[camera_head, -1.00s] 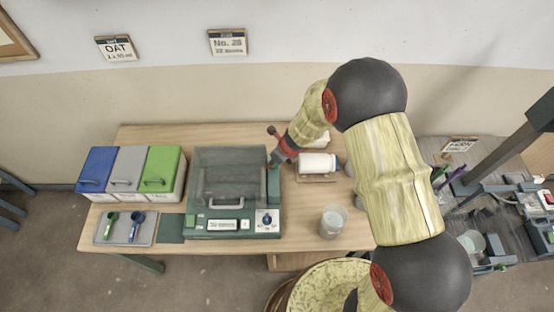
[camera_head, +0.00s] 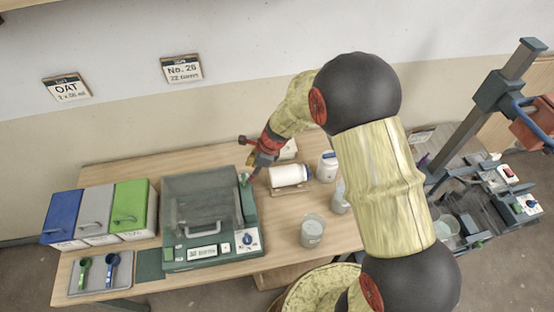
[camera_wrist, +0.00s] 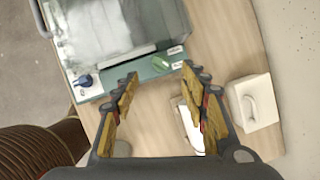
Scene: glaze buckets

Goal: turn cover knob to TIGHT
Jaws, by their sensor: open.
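The machine (camera_head: 165,213) has a clear grey cover (camera_head: 200,200) with a handle, and the cover is down. A green knob (camera_head: 243,180) sits on the machine's right side; it also shows in the wrist view (camera_wrist: 160,63) beside small white labels too small to read. A blue knob (camera_head: 247,239) sits on a white panel at the front right corner and also shows in the wrist view (camera_wrist: 84,80). I cannot tell either knob's setting. My gripper (camera_wrist: 160,72) is open and empty. The green knob appears between its fingertips, apparently beyond them; contact is not visible.
Another white jar (camera_head: 327,166) and a clear cup (camera_head: 312,231) stand nearby. Blue, grey and green bins (camera_head: 132,208) and a tray with scoops (camera_head: 75,280) are at left.

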